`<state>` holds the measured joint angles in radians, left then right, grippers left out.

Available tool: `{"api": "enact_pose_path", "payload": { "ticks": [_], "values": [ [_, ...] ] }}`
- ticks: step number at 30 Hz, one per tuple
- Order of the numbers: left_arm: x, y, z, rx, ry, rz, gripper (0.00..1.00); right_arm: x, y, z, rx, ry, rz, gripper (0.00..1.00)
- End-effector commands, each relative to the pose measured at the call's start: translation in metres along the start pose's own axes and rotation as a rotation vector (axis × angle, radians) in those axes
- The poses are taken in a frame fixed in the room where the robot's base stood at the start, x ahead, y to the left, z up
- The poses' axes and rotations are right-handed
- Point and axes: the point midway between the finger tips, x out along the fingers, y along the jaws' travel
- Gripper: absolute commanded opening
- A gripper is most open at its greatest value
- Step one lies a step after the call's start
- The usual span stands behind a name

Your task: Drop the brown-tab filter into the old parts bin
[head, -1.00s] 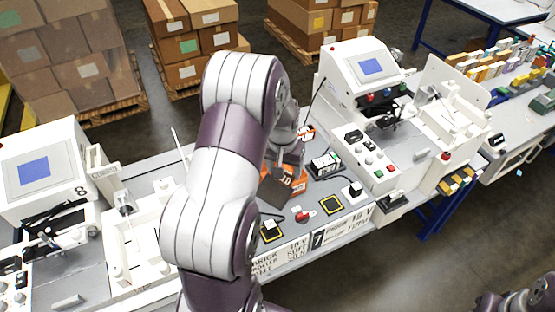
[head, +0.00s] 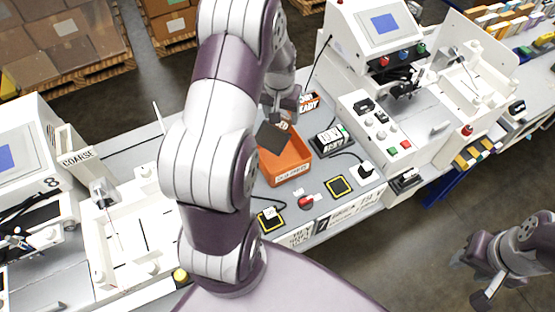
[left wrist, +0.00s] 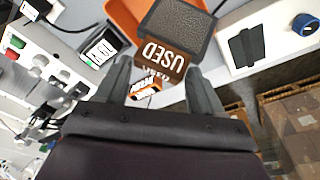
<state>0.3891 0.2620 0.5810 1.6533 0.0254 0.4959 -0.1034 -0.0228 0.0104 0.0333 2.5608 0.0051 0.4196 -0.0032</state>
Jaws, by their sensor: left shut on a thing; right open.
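My left gripper (head: 283,108) is shut on a dark, box-shaped filter (head: 272,137). In the left wrist view the filter (left wrist: 176,28) has a brown tab (left wrist: 162,58) reading USED, between the two fingers (left wrist: 160,82). The orange bin (head: 290,165) with a white label stands on the bench; the label is too small to read surely. In the head view the filter overlaps the bin's back left part, apparently above it; the gap is unclear. The bin (left wrist: 122,14) also shows partly behind the filter in the wrist view. My right gripper (head: 487,283) is open and empty, away from the bench.
A black-and-white device (head: 330,141) stands right of the bin. A red button (head: 307,201) and yellow-edged pads (head: 338,187) lie in front. White machines stand left (head: 25,150) and right (head: 375,30). An orange-and-white READY sign (head: 309,102) is behind the bin.

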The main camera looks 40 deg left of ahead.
Motion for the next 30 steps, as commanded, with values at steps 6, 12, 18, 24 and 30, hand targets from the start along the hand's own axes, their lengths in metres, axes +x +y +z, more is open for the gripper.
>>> {"api": "enact_pose_path", "payload": {
  "ticks": [6, 12, 18, 24, 30],
  "values": [
    [0.005, 0.000, 0.001, 0.000, 0.001, 0.000, 0.07, 0.004, 0.000, 0.000, 0.000, 0.001, 0.000, 0.43],
    [0.005, 0.000, 0.001, 0.000, 0.000, 0.000, 0.97, 0.004, 0.000, 0.000, 0.000, 0.001, 0.000, 0.43],
    [0.005, 0.000, 0.001, 0.000, 0.000, 0.000, 0.97, 0.004, 0.000, 0.000, 0.000, 0.001, 0.000, 0.43],
    [-0.014, 0.000, 0.000, 0.000, 0.006, 0.000, 0.97, 0.014, 0.000, 0.001, 0.000, 0.001, 0.000, 0.43],
    [-0.068, 0.001, 0.002, 0.000, 0.008, -0.001, 0.97, 0.032, 0.000, 0.003, 0.000, 0.001, 0.000, 0.43]
  ]
}}
